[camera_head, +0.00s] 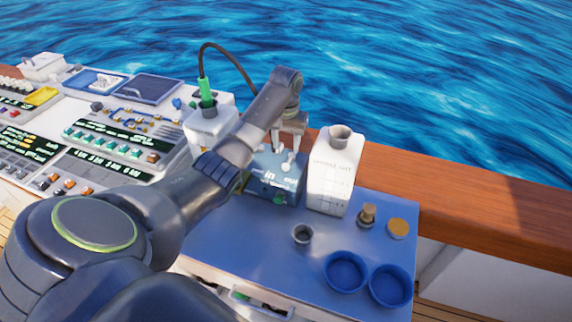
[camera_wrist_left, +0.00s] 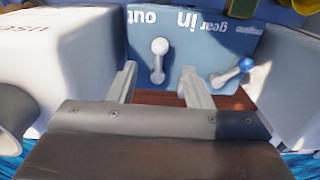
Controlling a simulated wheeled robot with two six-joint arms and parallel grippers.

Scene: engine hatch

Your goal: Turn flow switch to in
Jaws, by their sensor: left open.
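A blue switch box (camera_head: 262,188) stands on the blue table, marked "in" and "out" on its top. In the left wrist view its blue panel (camera_wrist_left: 205,50) shows the lettering upside down. A small lever with a white knob (camera_wrist_left: 159,47) stands below the words "out" and "in", its knob nearer "out". A second lever with a blue knob (camera_wrist_left: 246,65) is below "gear". My left gripper (camera_head: 288,148) is over the box. In the left wrist view the left gripper (camera_wrist_left: 160,70) is open, its fingers on either side of the white-knobbed lever. Contact cannot be told.
A white bottle (camera_head: 333,180) stands close right of the box. A white container (camera_head: 209,130) with a green nozzle (camera_head: 207,95) is at the left. Two blue bowls (camera_head: 345,271), a small cup (camera_head: 302,235) and caps (camera_head: 398,228) lie in front. A wooden rail (camera_head: 470,200) runs behind.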

